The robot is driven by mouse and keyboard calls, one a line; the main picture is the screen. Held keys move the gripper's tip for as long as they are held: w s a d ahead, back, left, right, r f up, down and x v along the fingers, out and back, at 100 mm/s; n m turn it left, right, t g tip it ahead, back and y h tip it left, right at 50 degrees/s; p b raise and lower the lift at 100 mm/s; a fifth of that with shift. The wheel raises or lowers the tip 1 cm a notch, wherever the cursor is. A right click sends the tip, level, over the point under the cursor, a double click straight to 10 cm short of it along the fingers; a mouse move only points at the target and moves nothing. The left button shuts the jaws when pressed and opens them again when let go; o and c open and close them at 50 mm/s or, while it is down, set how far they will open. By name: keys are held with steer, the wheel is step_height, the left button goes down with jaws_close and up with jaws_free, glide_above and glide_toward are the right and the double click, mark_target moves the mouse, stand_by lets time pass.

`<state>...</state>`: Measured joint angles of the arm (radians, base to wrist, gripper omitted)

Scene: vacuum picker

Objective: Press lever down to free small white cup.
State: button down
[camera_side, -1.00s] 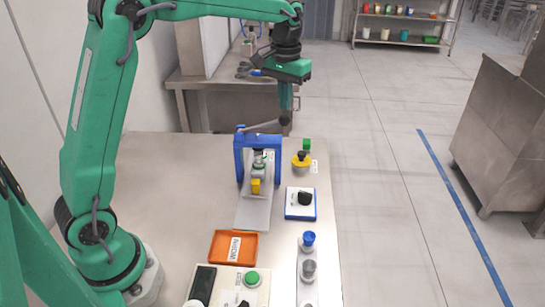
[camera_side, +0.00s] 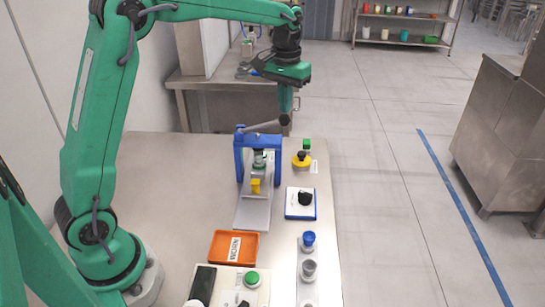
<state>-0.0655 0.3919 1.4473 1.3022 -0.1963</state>
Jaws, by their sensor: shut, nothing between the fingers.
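A blue press frame (camera_side: 239,160) stands on the steel table, with a grey lever (camera_side: 262,126) running right from its top to a dark round knob (camera_side: 284,120). My gripper (camera_side: 286,109) is shut and empty, pointing down just above the knob. They look very close, and I cannot tell whether they touch. Inside the frame are a green-and-grey part (camera_side: 259,158) and a yellow block (camera_side: 255,185) on a grey sloping plate (camera_side: 253,212). I cannot make out a small white cup in the press for certain.
An orange tray (camera_side: 220,256), a panel with a green button (camera_side: 252,279), a strip with a blue-topped and a grey cylinder (camera_side: 308,269), a white-and-blue box with a black knob (camera_side: 305,198) and a yellow button (camera_side: 301,160) surround the press.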

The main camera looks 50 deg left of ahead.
mark_target(284, 124)
steer(key=shift+f, duration=0.3)
steer(key=shift+f, duration=3.15)
steer(key=shift+r, duration=5.05)
